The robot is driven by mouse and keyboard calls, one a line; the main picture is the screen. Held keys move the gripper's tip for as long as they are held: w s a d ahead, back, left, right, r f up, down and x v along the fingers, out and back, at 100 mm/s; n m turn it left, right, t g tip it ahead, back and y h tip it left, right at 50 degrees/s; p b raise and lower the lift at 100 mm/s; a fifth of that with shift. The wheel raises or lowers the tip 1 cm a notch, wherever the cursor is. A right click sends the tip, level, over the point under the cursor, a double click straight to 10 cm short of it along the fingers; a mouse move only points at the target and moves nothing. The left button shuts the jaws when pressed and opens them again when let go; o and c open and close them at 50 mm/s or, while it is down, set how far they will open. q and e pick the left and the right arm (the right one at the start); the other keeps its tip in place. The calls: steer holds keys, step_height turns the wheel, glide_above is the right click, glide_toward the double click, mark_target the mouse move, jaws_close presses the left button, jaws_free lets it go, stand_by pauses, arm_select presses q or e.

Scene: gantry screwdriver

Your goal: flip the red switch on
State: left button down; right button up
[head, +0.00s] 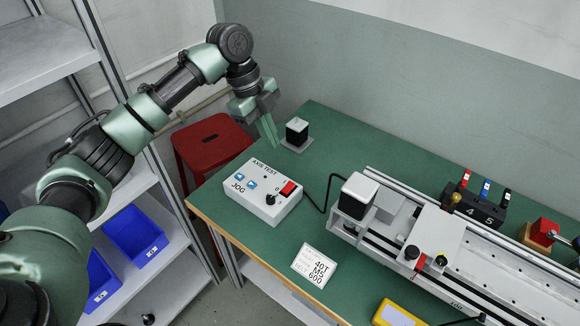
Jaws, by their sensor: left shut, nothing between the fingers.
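The red switch (288,188) is a small rocker on the top right of a white control box (250,206) marked AXIS TEST and JOG. The box also bears two blue buttons and a black knob, and sits near the left edge of the green table. My left gripper (271,143) is shut and empty. In the picture its fingertips show above and behind the box, pointing down, apart from the switch. Which way the rocker is tilted is too small to tell. My right gripper is not in view.
A black cable runs from the box to the gantry rail (470,245) on the right. A small black-and-white block (297,131) stands behind the box, close to the gripper. A white label card (314,266) lies in front. A red stool (212,148) and shelves are at left.

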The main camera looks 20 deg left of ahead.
arm_select(q)
steer(key=p, duration=0.2)
glide_toward(292, 183)
steer(key=x, duration=0.5)
steer(key=shift+s+d+f, duration=0.15)
steer(key=shift+s+f, duration=0.1)
steer(key=shift+s, duration=0.1)
steer(key=shift+w+f, duration=0.1)
steer(key=shift+f, duration=0.35)
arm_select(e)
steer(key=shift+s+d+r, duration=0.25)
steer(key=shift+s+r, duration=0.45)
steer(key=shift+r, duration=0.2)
arm_select(q)
steer(key=shift+w+d+f+b, duration=0.2)
steer(key=shift+w+f+b, duration=0.1)
steer(key=shift+f+b, duration=0.3)
steer(key=shift+r, duration=0.2)
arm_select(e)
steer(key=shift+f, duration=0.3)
arm_select(q)
steer(key=shift+p, duration=0.35)
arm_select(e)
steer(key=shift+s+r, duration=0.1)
